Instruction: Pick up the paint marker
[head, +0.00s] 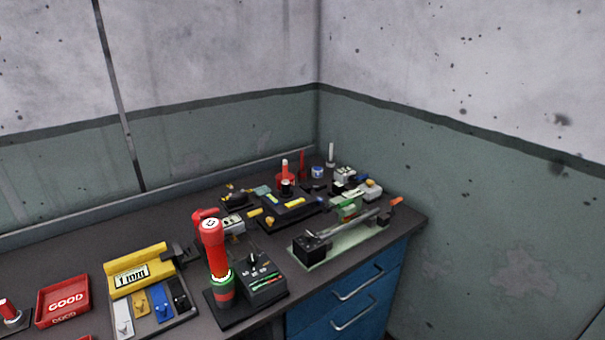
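I cannot tell for sure which thing is the paint marker. A slim white upright stick (331,155) stands at the far back of the bench, near the wall corner. A red upright piece (285,172) with a black collar stands left of it. Neither of my grippers is in view, and nothing is seen held.
A dark bench (90,233) runs along the wall. A tall red cylinder with a smiley top (213,247) and a dial box (263,284) stand in front. A yellow gauge block (138,270) and a red GOOD tray (63,301) are left. Blue drawers (345,300) are below.

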